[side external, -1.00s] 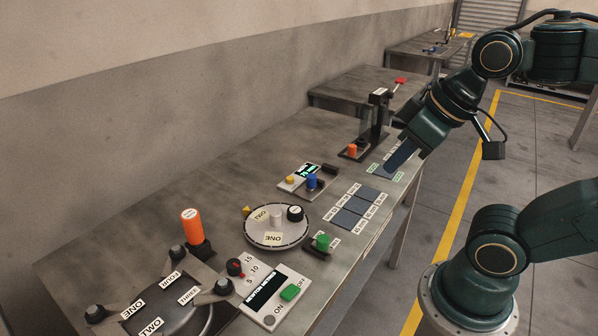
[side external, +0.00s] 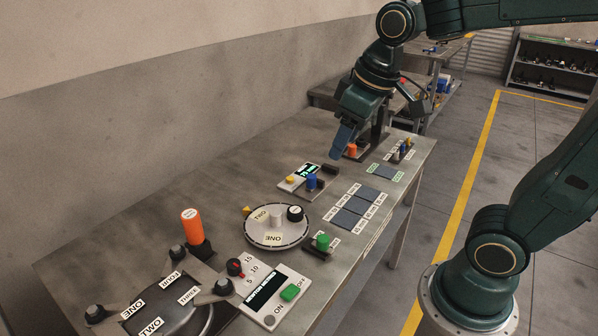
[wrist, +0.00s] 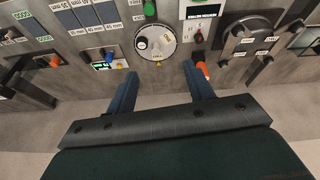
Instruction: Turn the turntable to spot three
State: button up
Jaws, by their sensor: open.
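A yellow pointer (side external: 247,210) is beside the rim at the wall side. The turntable (wrist: 166,50) also shows in the wrist view, ahead of the fingers, with the black knob (wrist: 141,43) on its left. My gripper (side external: 343,147) is open and empty, above the bench and farther along it than the turntable. It touches nothing.
An orange cylinder (side external: 192,228) stands left of the turntable, near a control box (side external: 270,313). A green knob (side external: 322,242) is right of the disc. A small panel with a blue knob (side external: 312,181) lies behind it. Dark labelled pads (side external: 355,205) lie along the front edge.

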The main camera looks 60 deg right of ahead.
jog(key=w+d+f+n+g, duration=0.1)
jog(key=w+f, duration=0.2)
jog(key=w, duration=0.3)
jog(key=w+f+g, duration=0.1)
jog(key=w+f, duration=0.2)
jog(key=w, duration=0.2)
jog(key=n+g, duration=0.2)
send_over(276, 212)
notch_tip(276, 212, down, 10)
jog(key=shift+r, duration=0.2)
jog(key=shift+f, duration=0.1)
jog(key=shift+f, duration=6.8)
jog(key=shift+c, duration=0.4)
grip_shut()
